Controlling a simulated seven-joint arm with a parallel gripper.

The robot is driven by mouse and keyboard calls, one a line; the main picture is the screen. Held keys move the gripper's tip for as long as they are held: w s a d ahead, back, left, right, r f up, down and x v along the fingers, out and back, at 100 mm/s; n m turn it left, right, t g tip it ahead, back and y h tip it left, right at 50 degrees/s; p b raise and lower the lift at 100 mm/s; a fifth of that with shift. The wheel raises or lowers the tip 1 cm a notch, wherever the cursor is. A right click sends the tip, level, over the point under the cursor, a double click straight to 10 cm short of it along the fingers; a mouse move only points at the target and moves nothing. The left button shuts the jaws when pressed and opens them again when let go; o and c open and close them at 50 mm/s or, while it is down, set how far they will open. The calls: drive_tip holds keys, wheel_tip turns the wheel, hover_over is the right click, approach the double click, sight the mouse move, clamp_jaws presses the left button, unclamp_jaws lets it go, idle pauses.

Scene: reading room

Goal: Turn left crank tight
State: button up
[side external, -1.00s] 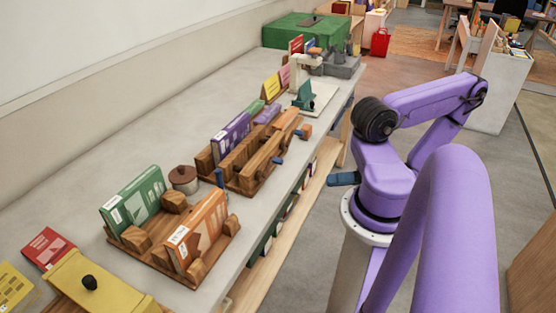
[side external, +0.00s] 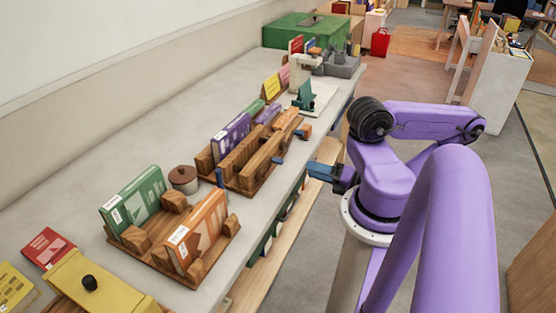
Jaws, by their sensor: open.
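A wooden press (side external: 243,168) stands on the grey bench, with books clamped among its boards. Its front side carries two small blue crank handles, one nearer the camera (side external: 277,160) and one farther off (side external: 304,132). An upright blue piece (side external: 219,178) shows at its near end. I cannot tell from this view which crank is the left one. My gripper (side external: 316,171) is open, beyond the bench's front edge and to the right of the nearer crank. It is apart from both cranks, and nothing shows between its fingers.
A second wooden holder (side external: 150,262) has a green book (side external: 133,196) and an orange book (side external: 203,229). A brown-lidded pot (side external: 183,179) stands between the holders. A yellow box (side external: 95,285) is nearest the camera. A green-and-white device (side external: 306,95) stands beyond the press.

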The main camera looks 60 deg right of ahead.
sight(283, 161)
drive_tip(key=shift+w, duration=6.25)
drive_tip(key=shift+c, duration=0.3)
clamp_jaws()
